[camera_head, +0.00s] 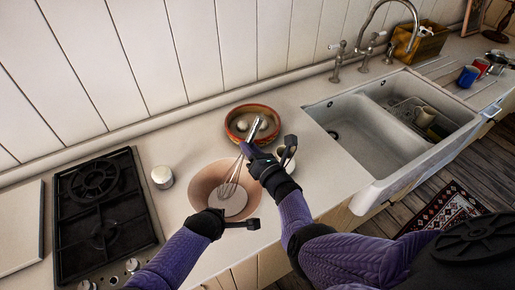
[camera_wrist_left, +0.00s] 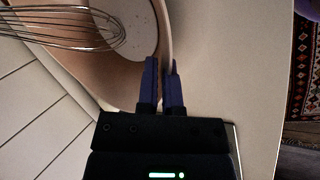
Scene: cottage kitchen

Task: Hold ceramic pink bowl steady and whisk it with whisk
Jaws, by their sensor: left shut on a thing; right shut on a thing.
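The ceramic pink bowl (camera_head: 204,183) stands on the counter in the head view, with a pale round patch in its bottom. My left gripper (camera_head: 228,217) is at the bowl's near rim. In the left wrist view the left gripper (camera_wrist_left: 164,82) has its two fingers shut on the wall of the pink bowl (camera_wrist_left: 110,65). My right gripper (camera_head: 252,150) is shut on the handle of the whisk (camera_head: 231,181). The whisk is tilted, with its wire end inside the bowl. The whisk wires also show over the bowl in the left wrist view (camera_wrist_left: 60,30).
A gas hob (camera_head: 103,215) is left of the bowl, with a small white jar (camera_head: 162,177) between them. A reddish bowl (camera_head: 237,136) stands behind. A small white cup (camera_head: 287,158) is partly hidden beside my right gripper. The sink (camera_head: 365,135) lies to the right.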

